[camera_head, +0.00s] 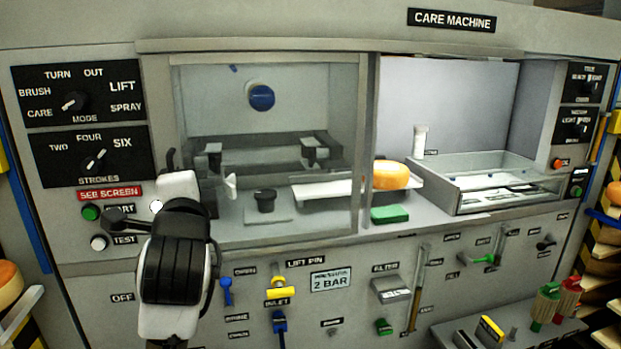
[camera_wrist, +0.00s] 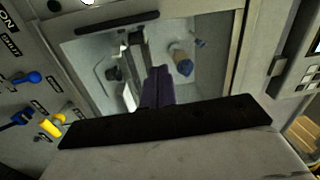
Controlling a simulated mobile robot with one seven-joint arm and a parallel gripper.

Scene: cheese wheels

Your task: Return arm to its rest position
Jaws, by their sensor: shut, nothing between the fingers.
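My gripper (camera_wrist: 160,72) shows in the wrist view as two dark purple fingers, closed together with nothing between them. They point toward the glazed chamber of the care machine. My black and white arm (camera_head: 176,262) rises in front of the machine's left part in the head view and hides some of the panel. In that view I cannot clearly make out the fingertips. An orange cheese wheel (camera_head: 391,175) lies on a light tray (camera_head: 330,191) at the right edge of the chamber, apart from my arm.
The care machine's panel has mode and strokes dials (camera_head: 75,101) at left and blue and yellow valves (camera_head: 280,293) below. A green block (camera_head: 390,214) lies on the ledge. A clear-walled bin (camera_head: 480,185) stands at right. Shelves with cheese stand at both sides.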

